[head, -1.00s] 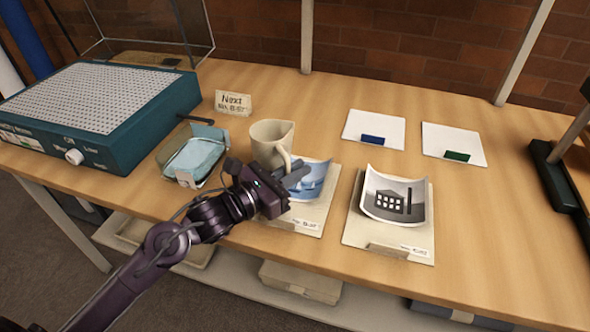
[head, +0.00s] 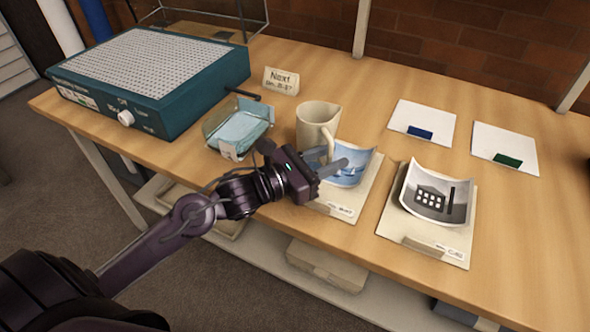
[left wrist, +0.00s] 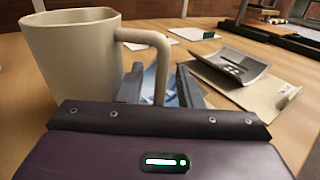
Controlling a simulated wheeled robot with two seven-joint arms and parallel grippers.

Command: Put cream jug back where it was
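The cream jug (head: 313,119) stands upright on the wooden table, behind the blue photo and right of the glass tray. Its handle faces my left gripper (head: 325,162). In the left wrist view the jug (left wrist: 75,62) fills the left side, and its handle comes down between the two fingers of my left gripper (left wrist: 161,88). The fingers are apart, one on each side of the handle, with gaps showing. The handle's lower end is hidden behind the gripper. My right gripper is not in view.
A glass tray with blue cloth (head: 240,130) is left of the jug, and a tent card (head: 281,81) stands behind. A blue photo (head: 352,170) lies on a folder close under the gripper. A factory photo (head: 437,193) lies to the right. A teal machine (head: 150,80) stands at left.

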